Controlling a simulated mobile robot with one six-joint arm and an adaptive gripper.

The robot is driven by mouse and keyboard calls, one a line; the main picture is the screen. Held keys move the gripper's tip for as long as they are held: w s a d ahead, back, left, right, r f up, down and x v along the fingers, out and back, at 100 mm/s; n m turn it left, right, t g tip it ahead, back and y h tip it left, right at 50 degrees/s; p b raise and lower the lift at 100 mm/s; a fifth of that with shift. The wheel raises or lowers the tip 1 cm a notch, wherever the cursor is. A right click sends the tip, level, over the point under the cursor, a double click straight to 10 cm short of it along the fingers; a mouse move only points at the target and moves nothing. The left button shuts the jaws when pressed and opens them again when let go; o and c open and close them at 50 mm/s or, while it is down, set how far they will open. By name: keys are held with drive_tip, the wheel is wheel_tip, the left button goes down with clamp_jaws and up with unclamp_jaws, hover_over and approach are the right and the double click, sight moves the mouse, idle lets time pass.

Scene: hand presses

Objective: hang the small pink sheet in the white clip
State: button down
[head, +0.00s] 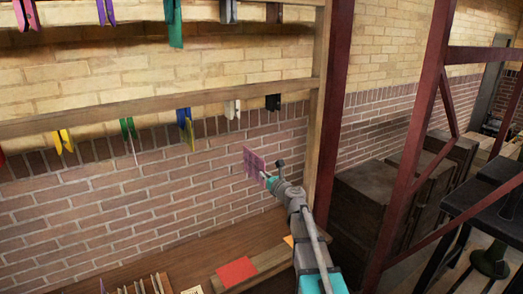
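The small pink sheet (251,162) is at the tip of my gripper (266,177), raised above the bench in front of the brick wall. The gripper appears shut on the sheet's lower right part; its fingertips are small and partly hidden. The white clip (232,108) hangs from the lower wooden rail, above and to the left of the sheet in the picture. The sheet and the clip are apart. Whether the clip's jaws are open is too small to tell.
The lower rail (160,102) meets a post (322,110) at right. A red sheet (236,271) lies below near a slatted rack (145,285). Wooden crates (370,205) stand right.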

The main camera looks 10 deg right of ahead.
drive_tip(key=s+r+p, duration=0.1)
drive_tip(key=r+p, duration=0.1)
drive_tip(key=a+r+p, duration=0.1)
drive_tip(key=r+p, duration=0.1)
drive_tip(key=r, duration=0.1)
drive_tip(key=s+r+p, duration=0.1)
drive_tip(key=r+p, duration=0.1)
drive_tip(key=shift+s+a+r, duration=0.3)
drive_tip(key=shift+a, duration=0.1)
drive_tip(key=shift+w, duration=0.15)
drive_tip(key=w+a+r+p, duration=0.1)
drive_tip(key=w+r+p, duration=0.1)
drive_tip(key=w, duration=0.3)
drive_tip(key=w+a+r+p, duration=0.1)
drive_tip(key=w+a+p, duration=0.1)
drive_tip(key=w, duration=0.4)
drive_tip(key=shift+a+r, duration=0.25)
drive_tip(key=shift+r, duration=0.1)
idle(0.9)
idle(1.5)
drive_tip(key=c, duration=0.7)
unclamp_jaws()
